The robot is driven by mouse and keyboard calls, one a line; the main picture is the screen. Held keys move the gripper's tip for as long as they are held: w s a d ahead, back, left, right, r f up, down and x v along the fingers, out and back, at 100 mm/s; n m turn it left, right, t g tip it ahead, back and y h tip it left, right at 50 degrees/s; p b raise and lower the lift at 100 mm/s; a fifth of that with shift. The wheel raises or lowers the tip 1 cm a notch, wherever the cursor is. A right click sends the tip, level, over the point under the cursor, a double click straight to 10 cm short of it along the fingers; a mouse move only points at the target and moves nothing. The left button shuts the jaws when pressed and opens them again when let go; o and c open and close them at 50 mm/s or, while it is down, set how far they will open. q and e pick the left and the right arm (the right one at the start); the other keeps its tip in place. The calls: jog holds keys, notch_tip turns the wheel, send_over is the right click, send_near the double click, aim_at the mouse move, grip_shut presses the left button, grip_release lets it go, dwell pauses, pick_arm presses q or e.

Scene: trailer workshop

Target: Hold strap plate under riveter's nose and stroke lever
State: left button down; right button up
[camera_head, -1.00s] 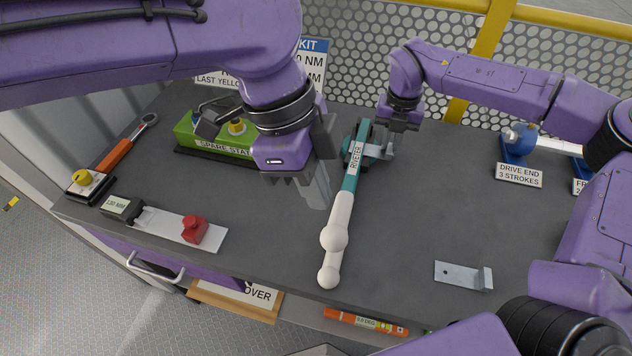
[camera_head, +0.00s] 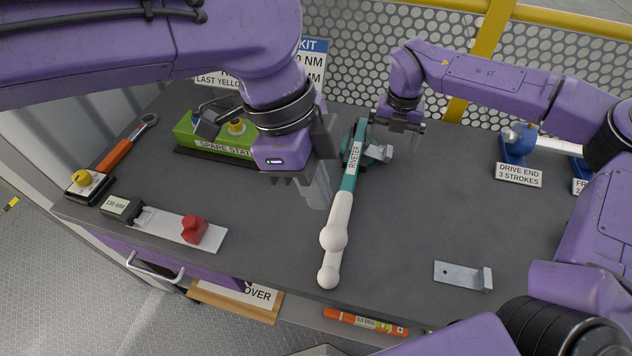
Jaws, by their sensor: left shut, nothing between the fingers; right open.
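The teal riveter (camera_head: 349,178) lies on the bench, its white-gripped lever (camera_head: 338,225) pointing toward the front edge. A small grey metal piece (camera_head: 380,153) sits at the right side of its head; whether this is a strap plate, and whether it is under the nose, I cannot tell. A grey plate with one upturned end (camera_head: 462,275) lies at the front right. My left gripper (camera_head: 316,192) is shut and empty, just left of the riveter's body. My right gripper (camera_head: 403,131) is open, up and right of the small metal piece, apparently clear of it.
A green spare station (camera_head: 215,142) stands at the back left. A blue stand (camera_head: 517,144) with a sign is at right. The bench between riveter and plate is clear.

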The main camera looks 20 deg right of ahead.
notch_tip(320, 180, up, 9)
jog(key=p, duration=0.7)
notch_tip(320, 180, up, 11)
jog(key=b, duration=0.2)
jog(key=shift+f, duration=0.2)
dwell(0.4)
